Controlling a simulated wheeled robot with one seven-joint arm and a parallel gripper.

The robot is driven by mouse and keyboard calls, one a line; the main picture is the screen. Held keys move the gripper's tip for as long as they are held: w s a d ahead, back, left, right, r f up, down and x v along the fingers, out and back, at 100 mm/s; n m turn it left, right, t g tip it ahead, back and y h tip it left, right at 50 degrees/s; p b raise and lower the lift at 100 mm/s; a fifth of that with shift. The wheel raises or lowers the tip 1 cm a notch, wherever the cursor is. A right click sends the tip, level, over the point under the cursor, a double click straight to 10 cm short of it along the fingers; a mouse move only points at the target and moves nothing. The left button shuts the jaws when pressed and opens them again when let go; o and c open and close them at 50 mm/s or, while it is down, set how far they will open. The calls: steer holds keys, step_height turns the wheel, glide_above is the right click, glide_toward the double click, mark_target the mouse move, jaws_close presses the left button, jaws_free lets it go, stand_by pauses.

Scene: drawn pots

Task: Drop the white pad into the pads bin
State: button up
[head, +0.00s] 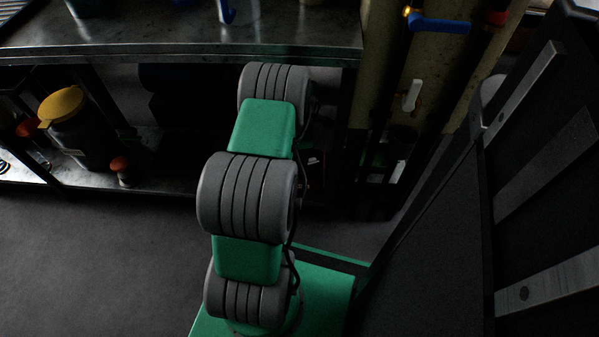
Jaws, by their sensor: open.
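I see no white pad that I can make out in the head view, and no pads bin. My gripper does not show; only the green and grey links of my own arm rise through the middle of the picture. The arm hides part of the bench front and the space under it.
A dark metal bench (150,38) runs along the top, its objects cut off by the frame edge. Its lower shelf holds a dark jar with a yellow lid (63,104). A pipe with a blue lever (440,24) stands right. Dark panels fill the right; grey floor lies left.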

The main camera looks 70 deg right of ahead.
step_height(320, 180, up, 6)
steer(key=r+p, duration=0.1)
steer(key=p, duration=0.4)
steer(key=w+a+m+b, duration=0.2)
steer(key=w+a+b, duration=0.1)
steer(key=w+a, duration=0.45)
steer(key=w+a+r+m, duration=0.1)
steer(key=w+a+r, duration=0.8)
steer(key=w, duration=0.3)
steer(key=shift+w+r, duration=0.4)
steer(key=shift+r, duration=0.4)
